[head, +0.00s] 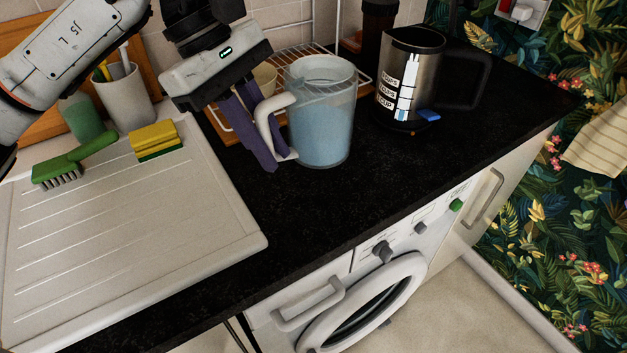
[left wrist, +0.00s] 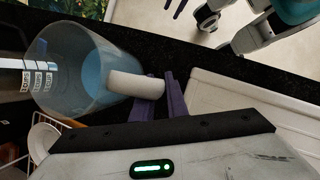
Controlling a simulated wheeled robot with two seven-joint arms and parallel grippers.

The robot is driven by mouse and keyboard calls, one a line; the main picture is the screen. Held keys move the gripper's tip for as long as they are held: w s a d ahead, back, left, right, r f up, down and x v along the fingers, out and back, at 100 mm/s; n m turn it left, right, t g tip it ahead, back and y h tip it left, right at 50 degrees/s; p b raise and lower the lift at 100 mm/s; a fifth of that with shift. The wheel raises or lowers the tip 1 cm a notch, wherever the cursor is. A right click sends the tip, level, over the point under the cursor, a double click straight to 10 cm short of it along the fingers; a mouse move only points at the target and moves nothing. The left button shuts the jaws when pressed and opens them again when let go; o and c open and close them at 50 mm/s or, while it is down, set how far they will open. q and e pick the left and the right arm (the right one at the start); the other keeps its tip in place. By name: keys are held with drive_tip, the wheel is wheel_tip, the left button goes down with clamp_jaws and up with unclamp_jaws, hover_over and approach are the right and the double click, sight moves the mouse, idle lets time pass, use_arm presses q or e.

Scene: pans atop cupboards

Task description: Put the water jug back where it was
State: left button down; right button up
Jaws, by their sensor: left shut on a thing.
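The water jug (head: 322,115) is a clear cylinder with bluish water and a white handle (head: 270,125). It stands upright, on or just above the black countertop; I cannot tell whether its base touches. My left gripper (head: 262,145) reaches down from the upper left with its purple fingers shut on the handle. In the left wrist view the jug (left wrist: 75,70) lies left of the fingers (left wrist: 165,98), and its handle (left wrist: 135,86) runs between them.
A dark kettle (head: 408,80) stands close to the jug's right. A wire rack (head: 300,55) is behind it. On the left are a white drainer (head: 120,215), a green brush (head: 75,160), a yellow sponge (head: 155,140) and a utensil cup (head: 124,95). The counter (head: 300,215) in front is clear.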

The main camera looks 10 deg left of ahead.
use_arm(q)
drive_tip(key=f+n, duration=0.1)
drive_tip(key=f, duration=0.1)
drive_tip(key=f+n+t, duration=0.1)
drive_tip(key=f, duration=0.2)
drive_tip(key=w+f+n, duration=0.1)
drive_tip(key=f, duration=0.2)
drive_tip(key=shift+w+d+t, duration=0.1)
drive_tip(key=shift+d+t, duration=0.2)
drive_tip(key=shift+d, duration=0.05)
drive_tip(key=shift+f+b, duration=0.2)
drive_tip(key=shift+b, duration=0.2)
drive_tip(key=c, duration=1.7)
unclamp_jaws()
drive_tip(key=shift+c, duration=0.2)
drive_tip(key=shift+r+p, duration=0.25)
drive_tip(key=shift+p, duration=0.05)
drive_tip(key=v, duration=1.2)
